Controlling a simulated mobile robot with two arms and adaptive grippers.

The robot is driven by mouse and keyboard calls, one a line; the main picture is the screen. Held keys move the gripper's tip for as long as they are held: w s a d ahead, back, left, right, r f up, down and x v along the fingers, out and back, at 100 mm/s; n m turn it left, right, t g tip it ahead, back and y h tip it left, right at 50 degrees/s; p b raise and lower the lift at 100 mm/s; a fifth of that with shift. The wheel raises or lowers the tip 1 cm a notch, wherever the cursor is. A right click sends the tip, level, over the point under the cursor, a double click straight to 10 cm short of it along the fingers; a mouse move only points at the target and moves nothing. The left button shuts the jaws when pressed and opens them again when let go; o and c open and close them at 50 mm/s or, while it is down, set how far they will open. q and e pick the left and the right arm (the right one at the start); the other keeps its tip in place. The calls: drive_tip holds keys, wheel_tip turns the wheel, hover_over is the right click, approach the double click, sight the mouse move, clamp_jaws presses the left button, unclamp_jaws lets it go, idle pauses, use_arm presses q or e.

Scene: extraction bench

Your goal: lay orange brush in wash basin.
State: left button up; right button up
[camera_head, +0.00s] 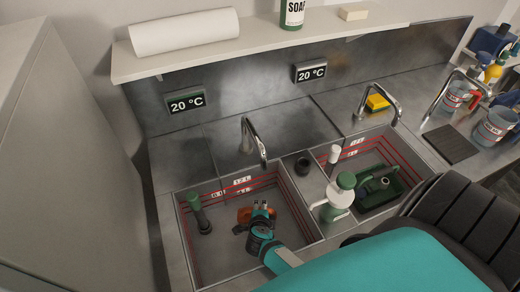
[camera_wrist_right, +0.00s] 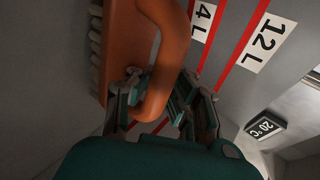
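The orange brush (camera_head: 244,215) is low inside the left basin (camera_head: 305,222), which has red level lines on its walls. My right gripper (camera_head: 262,207) reaches into that basin, beside the brush in the head view. In the right wrist view the brush (camera_wrist_right: 127,45) stands on edge with its pale bristles to the left. The fingers of my right gripper (camera_wrist_right: 160,92) close on both sides of its looped handle. The 4 L and 12 L marks show beyond. I cannot tell whether the brush touches the basin floor. My left gripper is out of view.
A dark green-topped tool (camera_head: 198,212) stands in the same basin at left. A faucet (camera_head: 254,142) arches over its back edge. The right basin (camera_head: 397,150) holds a green tray (camera_head: 372,200).

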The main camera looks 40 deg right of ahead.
drive_tip(key=o, duration=0.3)
drive_tip(key=shift+o, duration=0.2)
drive_tip(key=shift+r, duration=0.2)
drive_tip(key=v, duration=1.2)
